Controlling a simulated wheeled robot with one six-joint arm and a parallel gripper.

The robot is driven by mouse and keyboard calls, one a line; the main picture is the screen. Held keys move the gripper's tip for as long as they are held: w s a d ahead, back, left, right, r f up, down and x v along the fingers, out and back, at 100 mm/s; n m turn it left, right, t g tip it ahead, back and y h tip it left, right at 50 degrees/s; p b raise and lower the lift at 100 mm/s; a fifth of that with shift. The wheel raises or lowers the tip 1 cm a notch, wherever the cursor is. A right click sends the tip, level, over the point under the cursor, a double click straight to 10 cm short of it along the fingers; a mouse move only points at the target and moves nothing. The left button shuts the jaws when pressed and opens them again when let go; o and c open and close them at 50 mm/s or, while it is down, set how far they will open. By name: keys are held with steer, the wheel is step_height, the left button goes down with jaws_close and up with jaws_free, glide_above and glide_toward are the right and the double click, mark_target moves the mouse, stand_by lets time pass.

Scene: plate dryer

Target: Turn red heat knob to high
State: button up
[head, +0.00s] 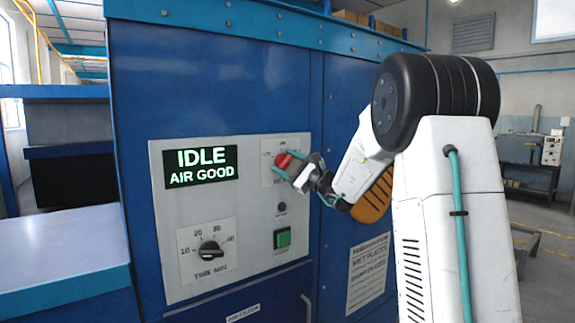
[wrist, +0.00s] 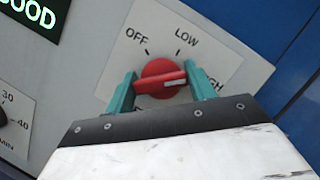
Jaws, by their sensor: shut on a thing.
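The red heat knob (head: 281,160) is on the panel's right side in the head view. In the wrist view the red knob (wrist: 160,78) sits between the two teal fingers of my gripper (wrist: 160,72), which is shut on it. The knob's white mark points right, toward the partly covered HIGH label (wrist: 211,87). The OFF label (wrist: 137,45) and LOW label (wrist: 187,37) show above the knob. A fourth label below is mostly hidden by my gripper. My gripper (head: 285,166) reaches the panel from the right in the head view.
The display (head: 201,167) reads IDLE, AIR GOOD. A black timer knob (head: 209,250) is at lower left on the panel. A green button (head: 282,238) and a small dark round part (head: 281,207) sit below the red knob. A paper notice (head: 368,272) is at lower right.

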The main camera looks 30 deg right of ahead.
steer(key=shift+f+m+t+h, duration=0.1)
steer(key=shift+m+t+h, duration=0.5)
steer(key=shift+m, duration=1.2)
steer(key=o, duration=1)
steer(key=v, duration=0.7)
steer(key=shift+s, duration=0.4)
